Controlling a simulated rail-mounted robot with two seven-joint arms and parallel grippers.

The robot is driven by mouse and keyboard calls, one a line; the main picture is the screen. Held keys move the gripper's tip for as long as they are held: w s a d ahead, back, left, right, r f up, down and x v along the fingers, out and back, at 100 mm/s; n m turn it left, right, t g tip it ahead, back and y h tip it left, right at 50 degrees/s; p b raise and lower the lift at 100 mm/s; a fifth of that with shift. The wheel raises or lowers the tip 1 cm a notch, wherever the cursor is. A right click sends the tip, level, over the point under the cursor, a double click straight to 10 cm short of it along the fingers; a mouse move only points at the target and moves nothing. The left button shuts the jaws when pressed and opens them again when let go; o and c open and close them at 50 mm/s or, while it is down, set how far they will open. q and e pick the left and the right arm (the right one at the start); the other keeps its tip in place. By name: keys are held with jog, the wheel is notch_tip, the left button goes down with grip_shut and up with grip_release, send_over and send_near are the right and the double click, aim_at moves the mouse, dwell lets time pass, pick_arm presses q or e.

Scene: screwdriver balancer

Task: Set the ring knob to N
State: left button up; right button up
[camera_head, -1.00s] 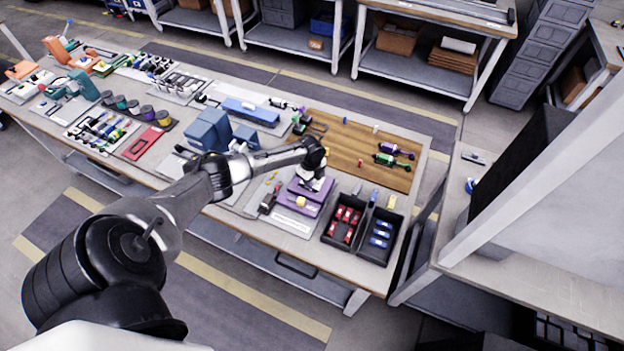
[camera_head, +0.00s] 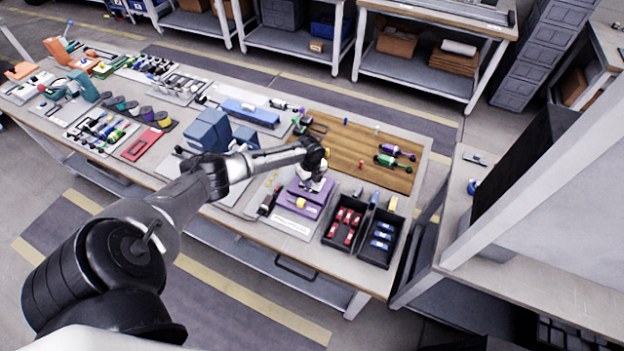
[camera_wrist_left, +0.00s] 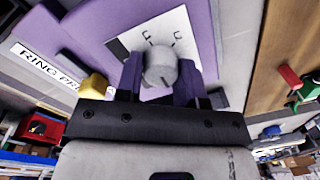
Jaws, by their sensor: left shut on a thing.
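The purple ring press unit (camera_head: 297,204) stands near the front of the table, left of the dark bins. My left gripper (camera_head: 315,184) is down on its top. In the left wrist view, the two fingers (camera_wrist_left: 160,78) sit on either side of a round grey ring knob (camera_wrist_left: 160,64) and are shut on it. A white dial plate (camera_wrist_left: 150,38) with dark marks lies behind the knob. Its letters are too small to read, and the fingers hide part of it. A yellow block (camera_wrist_left: 94,86) is on the unit beside the gripper. My right gripper is not in view.
Dark bins with red parts (camera_head: 349,217) and blue parts (camera_head: 383,235) stand just right of the unit. A wooden board (camera_head: 350,140) with green and purple tools lies behind. Blue blocks (camera_head: 208,130) stand to the left, close to my arm.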

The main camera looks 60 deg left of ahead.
pick_arm(q)
jog(key=shift+r, duration=0.1)
jog(key=o, duration=0.9)
jog(key=shift+o, duration=0.2)
notch_tip(320, 180, up, 14)
jog(key=p, duration=0.1)
jog(key=shift+s, duration=0.35)
jog(key=shift+f, duration=0.2)
